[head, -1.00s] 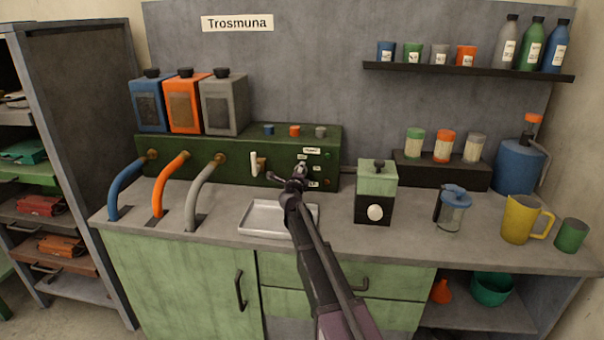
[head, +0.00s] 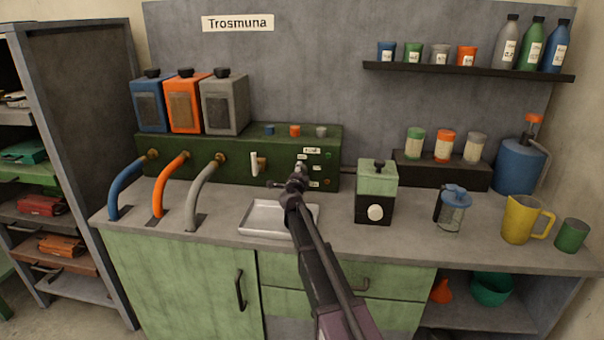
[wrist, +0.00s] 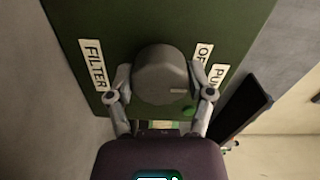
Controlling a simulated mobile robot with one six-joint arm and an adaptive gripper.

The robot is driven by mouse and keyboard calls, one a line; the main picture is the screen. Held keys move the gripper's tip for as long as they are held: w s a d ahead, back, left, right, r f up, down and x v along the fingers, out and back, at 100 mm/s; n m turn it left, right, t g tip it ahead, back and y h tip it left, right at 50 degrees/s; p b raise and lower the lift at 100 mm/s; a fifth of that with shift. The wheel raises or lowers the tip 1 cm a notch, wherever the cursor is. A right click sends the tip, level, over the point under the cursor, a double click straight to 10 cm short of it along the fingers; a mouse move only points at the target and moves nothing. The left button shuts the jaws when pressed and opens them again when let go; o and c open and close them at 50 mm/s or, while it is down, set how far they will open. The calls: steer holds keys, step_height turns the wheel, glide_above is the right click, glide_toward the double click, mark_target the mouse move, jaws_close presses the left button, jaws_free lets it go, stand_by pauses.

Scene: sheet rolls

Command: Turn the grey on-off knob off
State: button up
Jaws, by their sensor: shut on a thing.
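The grey knob (wrist: 162,75) is a round dial on the green front panel (wrist: 135,20) of the machine. In the wrist view it sits between the two fingers of my gripper (wrist: 161,88), one finger on each side. My gripper is shut on it. A pale mark shows on the knob's right side. A FILTER label (wrist: 93,65) is to its left, and a partly hidden OFF label (wrist: 203,55) is to its upper right. In the head view my gripper (head: 299,173) is at the panel's right part and largely hides the knob.
A white lever (head: 255,163) is on the panel left of my gripper. A metal tray (head: 262,232) lies on the counter below. Blue, orange and grey hoses (head: 202,195) curve down at the left.

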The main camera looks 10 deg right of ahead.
steer(key=o, duration=1.1)
steer(key=shift+s, duration=0.1)
steer(key=v, duration=1.1)
steer(key=shift+s+a, duration=0.2)
steer(key=shift+s, duration=0.15)
steer(key=shift+s, duration=0.15)
